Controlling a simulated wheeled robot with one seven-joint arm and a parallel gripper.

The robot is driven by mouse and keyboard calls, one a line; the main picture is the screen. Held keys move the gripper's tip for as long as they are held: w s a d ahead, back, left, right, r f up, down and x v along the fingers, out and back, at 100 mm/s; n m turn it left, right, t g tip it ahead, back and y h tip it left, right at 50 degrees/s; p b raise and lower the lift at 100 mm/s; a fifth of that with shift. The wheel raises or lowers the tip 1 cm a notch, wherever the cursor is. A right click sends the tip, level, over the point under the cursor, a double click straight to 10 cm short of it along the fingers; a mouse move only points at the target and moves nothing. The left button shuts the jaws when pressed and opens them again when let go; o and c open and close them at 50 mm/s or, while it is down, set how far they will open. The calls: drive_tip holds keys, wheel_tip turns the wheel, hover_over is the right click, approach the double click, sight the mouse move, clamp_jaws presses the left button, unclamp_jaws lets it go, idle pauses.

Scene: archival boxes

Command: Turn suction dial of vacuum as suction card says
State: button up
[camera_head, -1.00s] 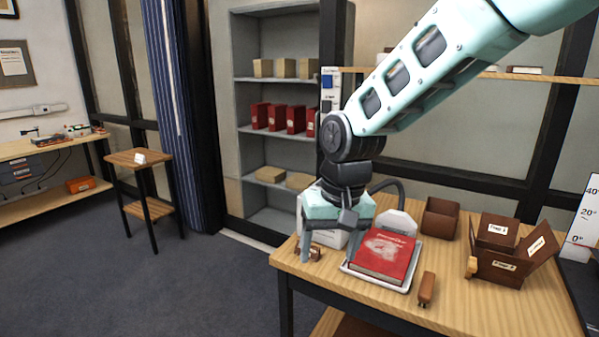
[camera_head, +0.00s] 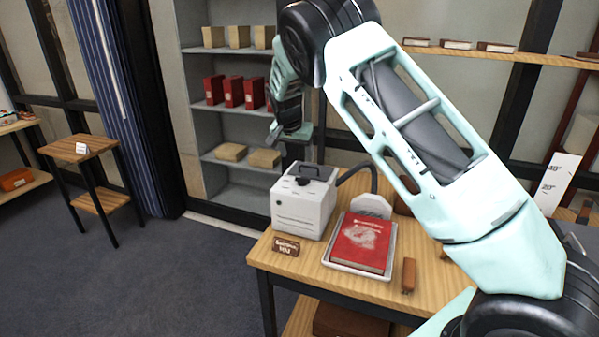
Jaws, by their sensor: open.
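The vacuum (camera_head: 300,208) is a white box with a dark handle on top, at the back left of the wooden table, and a grey hose runs from it. Its dark round dial (camera_head: 303,181) is on the top face; its setting is too small to read. The suction card (camera_head: 286,246) is a small brown plaque in front of the vacuum. It has two lines of light text, the lower perhaps "MED", but I cannot be sure. My gripper (camera_head: 287,134) is open and empty, raised above and behind the vacuum's top, apart from it.
A red book (camera_head: 362,243) lies in a white tray (camera_head: 392,262) right of the vacuum. A brown tool (camera_head: 408,275) lies further right. A grey shelf unit (camera_head: 196,130) stands behind. My arm hides the table's right part.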

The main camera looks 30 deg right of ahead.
sight(302, 178)
drive_tip(key=p+x, duration=0.3)
drive_tip(key=x, duration=0.8)
drive_tip(key=shift+f, duration=0.2)
drive_tip(key=c, duration=1)
